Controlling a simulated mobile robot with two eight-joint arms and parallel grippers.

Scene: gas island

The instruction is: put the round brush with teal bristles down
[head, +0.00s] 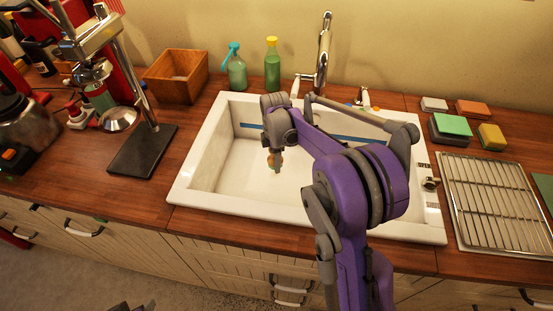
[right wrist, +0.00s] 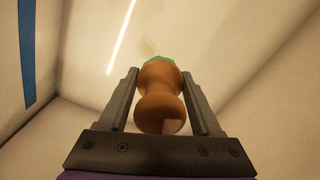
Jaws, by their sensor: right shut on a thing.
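The round brush (right wrist: 161,100) has a bulbous orange-brown wooden handle and teal bristles, of which a small part shows beyond the handle in the right wrist view. My right gripper (head: 275,153) is shut on the handle and points down inside the white sink (head: 205,150). In the head view the brush (head: 275,162) hangs below the fingers with its teal end down, over the basin floor. I cannot tell whether the bristles touch the floor. A dark piece at the bottom edge of the head view (head: 132,307) looks like my left gripper, mostly cut off.
The chrome faucet (head: 324,50) stands behind the sink. A green spray bottle (head: 237,72), a yellow-capped bottle (head: 272,65) and a wooden box (head: 177,75) are at the back left. Sponges (head: 453,124) and a metal rack (head: 490,200) lie on the right. The visible basin floor looks clear.

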